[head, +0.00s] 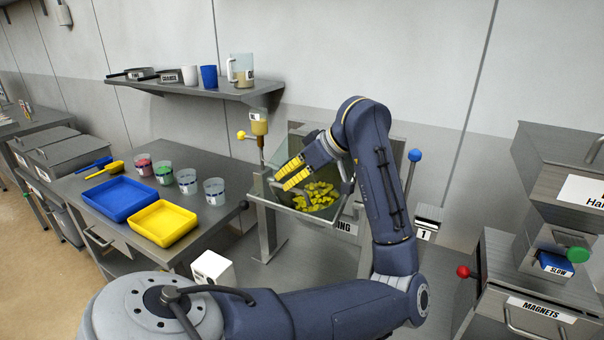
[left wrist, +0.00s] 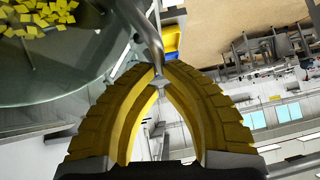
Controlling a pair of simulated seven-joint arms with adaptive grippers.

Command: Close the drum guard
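The drum (head: 318,207) holds many small yellow pieces (head: 312,195) and stands in the middle of the head view. Its guard, a clear panel with a pale edge (head: 262,192), stands around the front and left of the drum; my arm hides part of it. My left gripper (head: 279,182) has yellow ridged fingers, over the drum's left side. In the left wrist view, the fingertips (left wrist: 166,73) come close together around a thin grey metal bar (left wrist: 150,38), which seems to belong to the guard. The drum and its yellow pieces (left wrist: 38,14) show at upper left there. My right gripper is not in view.
A side table at left carries a blue tray (head: 118,198), a yellow tray (head: 163,223) and several cups. A wall shelf (head: 215,92) is behind. A blue-knobbed lever (head: 414,156) stands right of the drum. A magnets cabinet (head: 530,300) is at right.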

